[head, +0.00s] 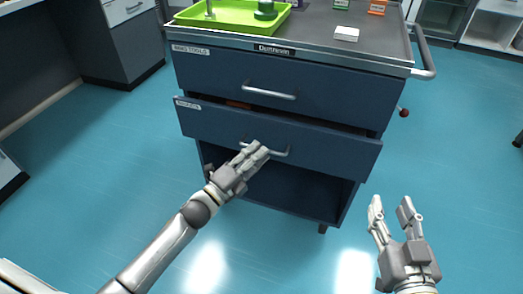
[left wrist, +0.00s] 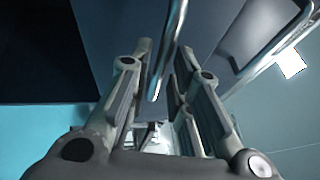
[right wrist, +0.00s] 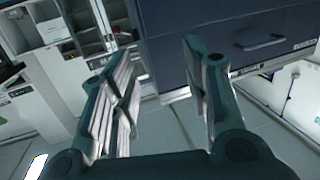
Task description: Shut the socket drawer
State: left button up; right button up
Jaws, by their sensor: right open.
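The socket drawer is the lower dark blue drawer (head: 310,145) of the cart. It stands out a little from the cart front, with a dark gap above its front panel. Its label (head: 188,104) is too small to read surely. Its silver handle (head: 280,153) runs across the front and also shows in the left wrist view (left wrist: 172,50). My left gripper (head: 256,152) is at the left part of this handle, with the bar between its fingers; whether they clamp it is unclear. My right gripper (head: 391,212) is open and empty, right of the cart, apart from it.
The upper drawer (head: 330,100) looks shut. Below the socket drawer is an open shelf (head: 275,190). The cart top carries a green tray (head: 225,14), a white box (head: 346,34) and small boxes. A push bar (head: 424,55) sticks out at right. The blue floor in front is clear.

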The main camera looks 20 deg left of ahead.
pick_arm(q)
jog(key=shift+x, duration=1.1)
pick_arm(e)
jog(key=shift+w+a+r+t, duration=0.15)
jog(key=shift+r+t, duration=0.35)
jog(key=shift+r, duration=0.3)
pick_arm(q)
grip_shut()
